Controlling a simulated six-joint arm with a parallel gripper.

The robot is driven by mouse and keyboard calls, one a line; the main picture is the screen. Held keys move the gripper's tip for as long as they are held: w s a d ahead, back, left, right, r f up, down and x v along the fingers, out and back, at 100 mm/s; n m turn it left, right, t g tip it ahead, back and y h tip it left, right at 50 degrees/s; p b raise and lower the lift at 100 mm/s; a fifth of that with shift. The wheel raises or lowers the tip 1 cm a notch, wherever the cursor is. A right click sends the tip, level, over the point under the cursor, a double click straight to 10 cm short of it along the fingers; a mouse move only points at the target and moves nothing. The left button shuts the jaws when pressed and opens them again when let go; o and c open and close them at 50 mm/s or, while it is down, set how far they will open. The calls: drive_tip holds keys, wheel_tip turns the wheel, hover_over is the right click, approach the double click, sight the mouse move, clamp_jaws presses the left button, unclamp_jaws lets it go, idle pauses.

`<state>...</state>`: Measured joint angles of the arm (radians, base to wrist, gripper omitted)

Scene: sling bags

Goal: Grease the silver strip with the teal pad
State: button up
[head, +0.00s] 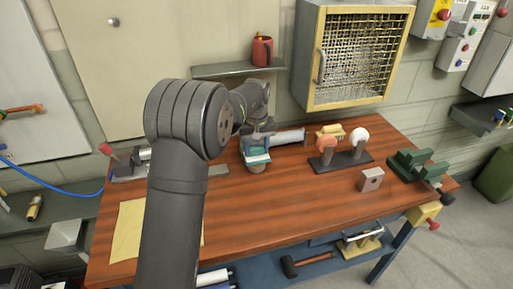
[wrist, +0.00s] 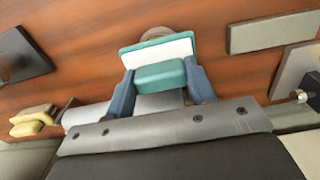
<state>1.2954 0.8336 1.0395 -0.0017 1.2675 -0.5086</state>
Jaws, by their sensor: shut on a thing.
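My gripper (head: 257,146) is shut on the teal pad (head: 257,156), above the middle of the wooden bench. In the wrist view the two blue-grey fingers (wrist: 161,82) clasp the pad's teal block (wrist: 160,76), with its wide white and teal plate beyond. A small round brownish tin (head: 258,169) stands just under the pad, and its rim (wrist: 155,32) shows past the plate. I cannot tell whether pad and tin touch. The silver strip (head: 218,170) lies flat on the bench left of the pad; it also shows in the wrist view (wrist: 270,33).
A grey cylinder (head: 288,137) lies behind the gripper on the right. A dark stand with round-headed tools (head: 343,161), a metal block (head: 370,180) and a green vise (head: 415,164) are on the right. Yellow paper (head: 127,230) lies front left. The bench's front middle (head: 270,215) is clear.

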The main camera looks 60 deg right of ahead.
sight(257, 147)
drive_tip(key=shift+f, duration=0.75)
idle(1.5)
drive_tip(key=shift+r, duration=3.55)
